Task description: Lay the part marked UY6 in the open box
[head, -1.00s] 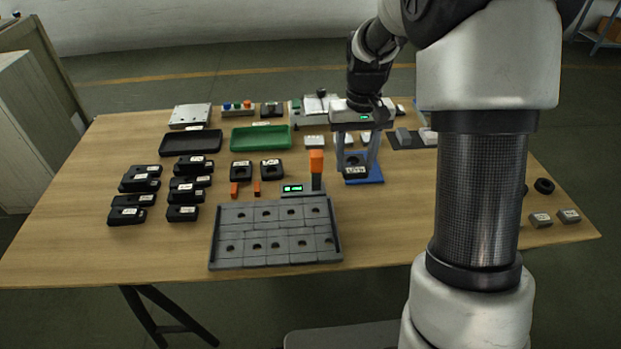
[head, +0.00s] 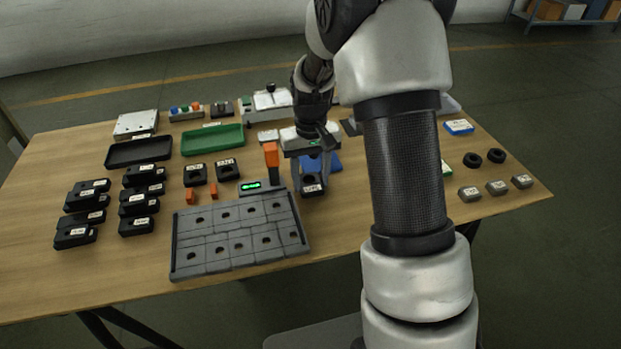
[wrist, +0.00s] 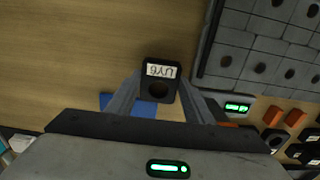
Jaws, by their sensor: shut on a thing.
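My gripper (head: 312,183) is shut on a black block, the part marked UY6 (wrist: 158,92). In the wrist view its white label reads UY6 and a round hole shows beside the label. The part hangs between the fingers above the wood table, in front of the blue pad (head: 327,163) and just right of the grey holed tray (head: 187,264). A shallow black tray (head: 138,152) and a green tray (head: 212,140) lie open and empty at the back left. I cannot tell which container the task calls the open box.
An orange-topped post (head: 271,156) and a small green display (head: 251,186) stand close left of my gripper. Several labelled black blocks (head: 138,225) sit at the left. Small grey blocks (head: 497,187) and black rings lie at the right. The front left table is bare.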

